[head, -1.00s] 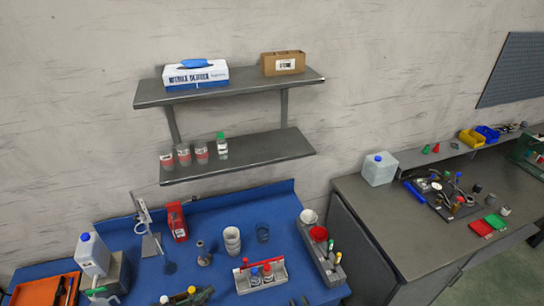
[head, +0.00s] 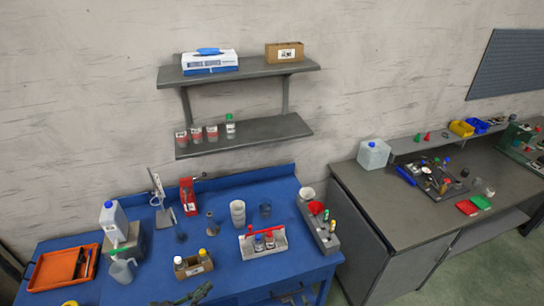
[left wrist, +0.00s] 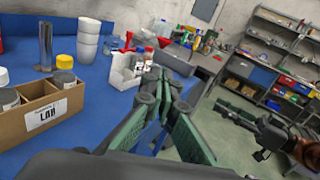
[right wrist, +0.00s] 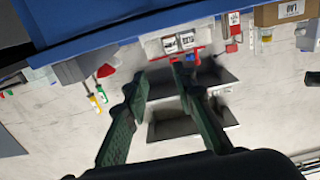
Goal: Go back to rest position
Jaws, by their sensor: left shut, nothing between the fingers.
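My left gripper (head: 190,296) is low over the front edge of the blue bench (head: 130,285), near the cardboard box with bottles (head: 194,268). In the left wrist view its green fingers (left wrist: 165,88) are together and hold nothing. My right gripper (right wrist: 157,85) shows its two green fingers apart and empty in the right wrist view. It also appears at the right of the left wrist view (left wrist: 262,130), beyond the bench edge. In the head view only a small dark part shows at the bottom edge, too little to be sure of.
A white rack with bottles (head: 263,243), stacked white cups (head: 237,213), a grey caddy (head: 322,232) and an orange tray (head: 48,277) stand on the bench. Two wall shelves (head: 245,138) hang above. A grey cabinet (head: 375,240) stands at right, with open floor before it.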

